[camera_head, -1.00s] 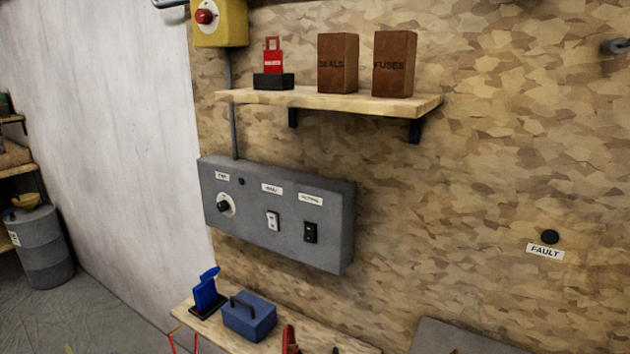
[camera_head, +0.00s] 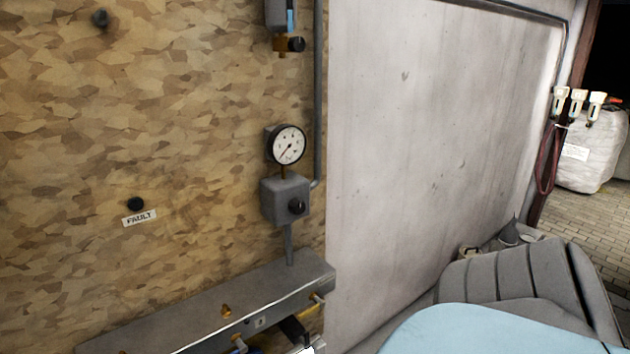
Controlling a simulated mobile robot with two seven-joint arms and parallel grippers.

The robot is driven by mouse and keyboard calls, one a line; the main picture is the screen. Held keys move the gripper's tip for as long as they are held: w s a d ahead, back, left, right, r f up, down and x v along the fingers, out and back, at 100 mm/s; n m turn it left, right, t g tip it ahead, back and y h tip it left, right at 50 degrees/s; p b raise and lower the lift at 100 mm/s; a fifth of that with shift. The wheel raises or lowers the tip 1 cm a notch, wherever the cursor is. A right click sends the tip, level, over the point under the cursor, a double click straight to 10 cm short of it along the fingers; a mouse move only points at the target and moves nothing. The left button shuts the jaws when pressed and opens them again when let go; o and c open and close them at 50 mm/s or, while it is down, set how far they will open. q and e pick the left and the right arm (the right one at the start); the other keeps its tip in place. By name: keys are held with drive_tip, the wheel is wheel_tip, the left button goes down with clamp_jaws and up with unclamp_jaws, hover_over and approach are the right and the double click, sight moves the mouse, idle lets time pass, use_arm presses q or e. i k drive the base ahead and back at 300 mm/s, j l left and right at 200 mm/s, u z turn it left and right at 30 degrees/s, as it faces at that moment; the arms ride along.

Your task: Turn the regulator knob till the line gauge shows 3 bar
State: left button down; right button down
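The line gauge (camera_head: 288,145) is a round white dial with a dark rim, mounted on the wood-chip wall near its right edge. The black regulator knob (camera_head: 296,206) sits on the front of this box. A grey pipe runs down from the box. Neither of my grippers can be made out in the view, and nothing is seen touching the knob.
A grey ledge (camera_head: 190,318) with brass and yellow fittings runs below the box. Another black knob (camera_head: 296,44) is above the gauge. A dark round fitting (camera_head: 136,204) with a FAULT label is to the left. A light blue surface (camera_head: 470,330) fills the lower right.

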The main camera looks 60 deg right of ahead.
sight(297, 206)
drive_tip(key=z, duration=1.7)
